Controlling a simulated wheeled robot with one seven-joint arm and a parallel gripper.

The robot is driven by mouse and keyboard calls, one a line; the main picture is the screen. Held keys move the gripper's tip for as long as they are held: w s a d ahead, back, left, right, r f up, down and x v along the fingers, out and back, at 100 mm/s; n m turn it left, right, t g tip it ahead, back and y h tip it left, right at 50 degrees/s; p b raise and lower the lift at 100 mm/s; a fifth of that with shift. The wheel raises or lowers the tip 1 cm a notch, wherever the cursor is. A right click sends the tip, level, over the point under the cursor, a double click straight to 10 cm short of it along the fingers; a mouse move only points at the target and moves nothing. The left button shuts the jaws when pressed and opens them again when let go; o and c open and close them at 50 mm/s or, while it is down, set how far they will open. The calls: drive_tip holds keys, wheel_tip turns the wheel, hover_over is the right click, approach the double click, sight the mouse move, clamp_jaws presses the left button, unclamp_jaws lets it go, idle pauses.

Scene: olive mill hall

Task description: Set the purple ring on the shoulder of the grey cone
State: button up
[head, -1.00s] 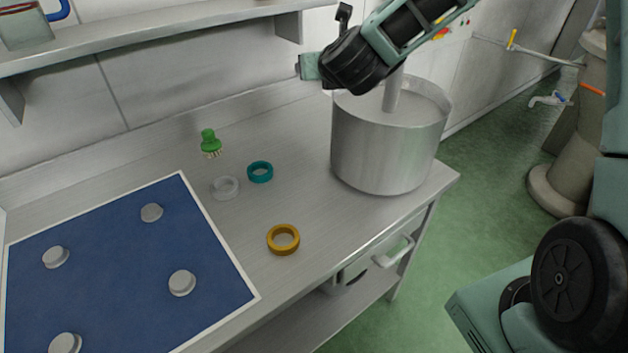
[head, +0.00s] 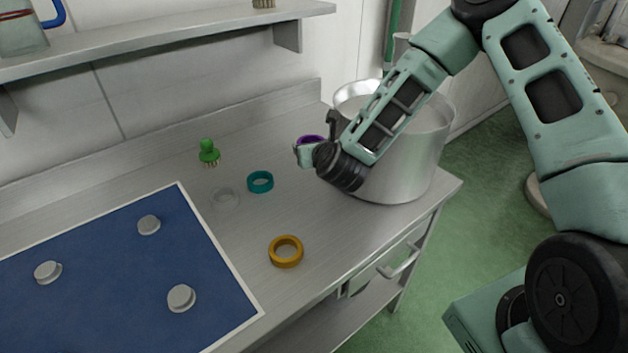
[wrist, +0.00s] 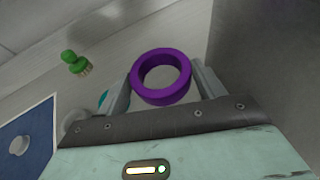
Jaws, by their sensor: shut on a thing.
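The purple ring (wrist: 162,97) is held between the two fingers of my gripper (wrist: 162,82) in the wrist view. In the head view, only a purple edge of the ring (head: 312,138) shows behind my gripper (head: 308,152). The gripper is shut on the ring and is just left of the big metal pot, over the back part of the steel counter. I cannot make out a grey cone in either view.
The metal pot (head: 410,165) stands close at right. A teal ring (head: 260,189), a clear ring (head: 225,205), a yellow ring (head: 286,261) and a green brush (head: 208,152) lie on the counter (head: 330,235). A blue mat (head: 110,275) holds grey discs. A shelf (head: 180,35) hangs above.

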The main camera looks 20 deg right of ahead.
sight(314, 189)
wheel_tip(314, 189, down, 12)
drive_tip(key=shift+r+p, duration=0.1)
drive_tip(key=shift+p, duration=0.8)
drive_tip(key=shift+f, duration=0.25)
drive_tip(key=o, duration=0.8)
drive_tip(key=shift+r, duration=0.1)
